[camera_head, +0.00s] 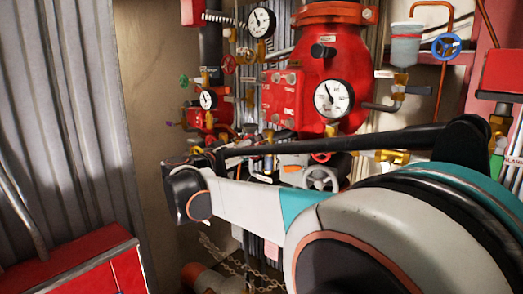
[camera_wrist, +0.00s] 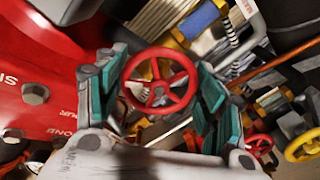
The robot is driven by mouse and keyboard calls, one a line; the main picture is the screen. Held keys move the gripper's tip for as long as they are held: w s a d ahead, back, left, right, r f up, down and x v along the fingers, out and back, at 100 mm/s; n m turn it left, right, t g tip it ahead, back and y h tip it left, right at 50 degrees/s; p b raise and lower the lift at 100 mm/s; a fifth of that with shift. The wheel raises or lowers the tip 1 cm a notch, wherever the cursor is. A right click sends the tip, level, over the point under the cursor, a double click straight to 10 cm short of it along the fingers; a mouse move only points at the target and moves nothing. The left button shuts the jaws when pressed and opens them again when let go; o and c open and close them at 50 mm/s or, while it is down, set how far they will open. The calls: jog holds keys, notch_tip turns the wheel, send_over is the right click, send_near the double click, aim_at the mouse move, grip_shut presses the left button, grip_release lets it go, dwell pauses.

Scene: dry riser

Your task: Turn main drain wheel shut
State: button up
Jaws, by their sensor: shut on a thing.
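A red spoked handwheel (camera_wrist: 160,52) fills the middle of the wrist view. My gripper (camera_wrist: 162,84) has one teal-and-grey finger on each side of this wheel and is shut on its rim. The wheel faces the wrist camera almost flat on. No label on it can be read. In the head view my own arm crosses the lower right and hides much of the low pipework, and I cannot make out the fingertips clearly there.
In the wrist view a red housing (camera_wrist: 40,90) with bolts is close on the left. A yellow wheel (camera_wrist: 304,143) and a smaller red wheel (camera_wrist: 259,144) are at lower right. In the head view a large red valve body (camera_head: 335,75) carries gauges, and a red cabinet (camera_head: 75,275) stands lower left.

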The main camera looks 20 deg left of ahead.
jog(key=shift+f+m, duration=0.15)
jog(key=shift+m, duration=1.95)
jog(key=o, duration=1.1)
jog(key=shift+c, duration=0.2)
jog(key=v, duration=1.2)
jog(key=shift+a, duration=0.1)
